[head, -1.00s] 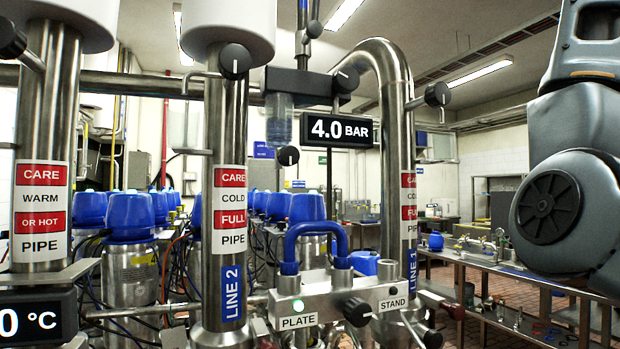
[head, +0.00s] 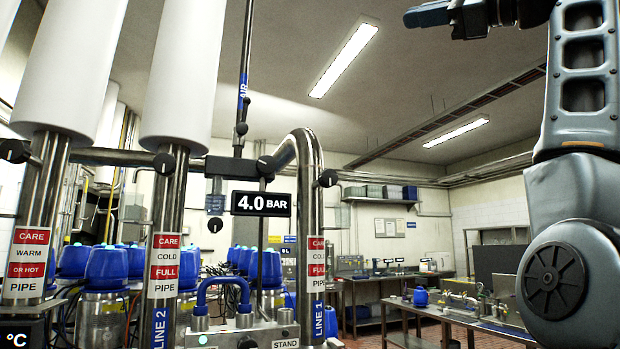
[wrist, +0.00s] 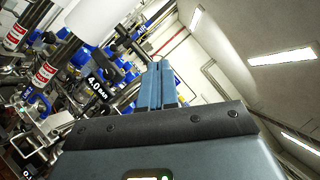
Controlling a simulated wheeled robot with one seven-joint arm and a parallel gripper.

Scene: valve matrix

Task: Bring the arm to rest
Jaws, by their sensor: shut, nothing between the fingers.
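My arm rises along the right side of the head view. My gripper (head: 428,15) shows at the top of that view, pointing left, high above the pipework. In the wrist view my gripper (wrist: 158,82) has its fingers together with nothing between them. It is clear of the pipes and touches nothing that I can see.
Steel pipes with black knobs stand at the left, with LINE 2 (head: 168,230) and LINE 1 (head: 312,190) labels. A display (head: 261,204) reads 4.0 BAR. Blue-capped units (head: 105,268) stand behind. A work table (head: 450,320) is at the right. The space under the ceiling is open.

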